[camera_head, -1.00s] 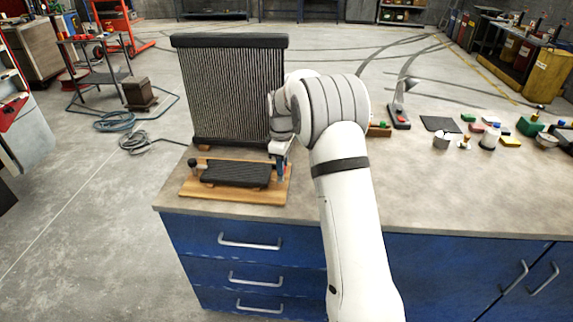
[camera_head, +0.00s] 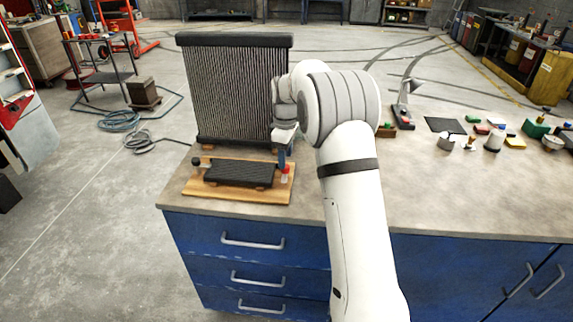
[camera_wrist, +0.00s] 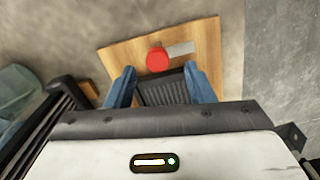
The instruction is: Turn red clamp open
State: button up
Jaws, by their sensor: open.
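The red clamp (camera_head: 285,168) is a small red knob at the right end of a wooden board (camera_head: 198,188). In the wrist view the red clamp (camera_wrist: 157,60) shows as a round red top with a light metal bar (camera_wrist: 181,48) beside it. A small black radiator (camera_head: 238,173) lies on the board, and a dark knob (camera_head: 196,161) stands at its left end. My gripper (camera_head: 283,158) is just above the clamp. In the wrist view its blue fingers (camera_wrist: 160,85) are spread apart and empty, with the red top a little beyond them.
A tall black radiator (camera_head: 235,90) stands behind the board, close to my gripper. Several small tools, blocks and jars (camera_head: 493,140) lie on the right of the grey bench. The bench top (camera_head: 430,190) in front of them is clear.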

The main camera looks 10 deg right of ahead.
jog(key=shift+r, duration=2)
jog(key=shift+s, duration=0.1)
jog(key=s+r+m+t, duration=0.1)
jog(key=s+r+m, duration=0.25)
jog(key=s, duration=0.55)
jog(key=s+r+m+t, duration=0.1)
jog(key=s+r+m, duration=0.3)
jog(key=s, duration=0.6)
jog(key=s+f+m, duration=0.1)
jog(key=s+m, duration=0.1)
jog(key=s, duration=0.7)
jog(key=s+f+m+t, duration=0.1)
jog(key=s+f+m, duration=0.1)
jog(key=s, duration=0.7)
jog(key=shift+s+d+m, duration=0.3)
jog(key=shift+d+m, duration=0.05)
jog(key=shift+d, duration=0.1)
